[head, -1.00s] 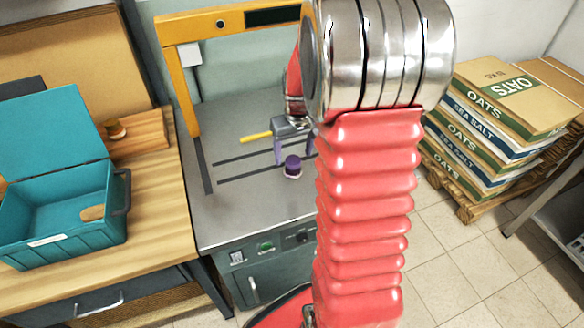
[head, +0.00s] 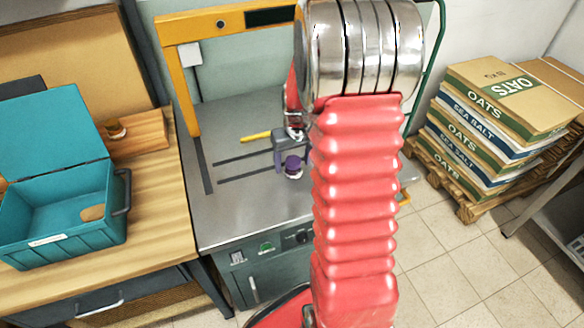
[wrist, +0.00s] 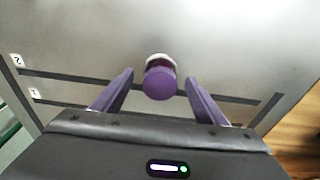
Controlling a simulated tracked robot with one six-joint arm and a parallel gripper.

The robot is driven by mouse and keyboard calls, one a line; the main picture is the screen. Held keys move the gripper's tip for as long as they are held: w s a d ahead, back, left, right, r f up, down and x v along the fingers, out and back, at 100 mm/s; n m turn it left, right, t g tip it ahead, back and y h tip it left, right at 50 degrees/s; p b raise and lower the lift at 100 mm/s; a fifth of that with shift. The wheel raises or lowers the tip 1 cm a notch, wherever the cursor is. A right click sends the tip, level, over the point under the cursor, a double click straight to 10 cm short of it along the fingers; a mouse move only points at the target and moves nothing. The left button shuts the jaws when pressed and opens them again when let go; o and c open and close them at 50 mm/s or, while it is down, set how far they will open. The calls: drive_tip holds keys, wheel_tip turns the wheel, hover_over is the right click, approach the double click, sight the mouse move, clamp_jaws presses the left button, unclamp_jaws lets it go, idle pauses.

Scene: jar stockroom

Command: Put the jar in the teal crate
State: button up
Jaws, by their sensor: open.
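The jar (head: 293,167) has a purple lid and a pale body, and stands on the grey metal worktop. In the wrist view the jar (wrist: 160,80) sits midway between the two purple fingers, just at or beyond their tips. My gripper (head: 286,160) is open around or close in front of the jar; it also shows in the wrist view (wrist: 161,84). I cannot tell whether a finger touches the jar. The teal crate (head: 70,238) stands with its lid up on the wooden bench at the left, with a tan round thing inside.
A yellow stick-like thing (head: 256,138) lies on the worktop (head: 225,205) behind the jar. A yellow frame (head: 178,85) stands over the worktop's left edge. Stacked sacks (head: 490,125) stand at the right.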

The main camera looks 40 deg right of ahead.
sight(293, 160)
drive_tip(key=c, duration=1.4)
drive_tip(key=shift+r, duration=0.15)
wheel_tip(293, 160, up, 10)
drive_tip(key=shift+f, duration=0.1)
idle(0.3)
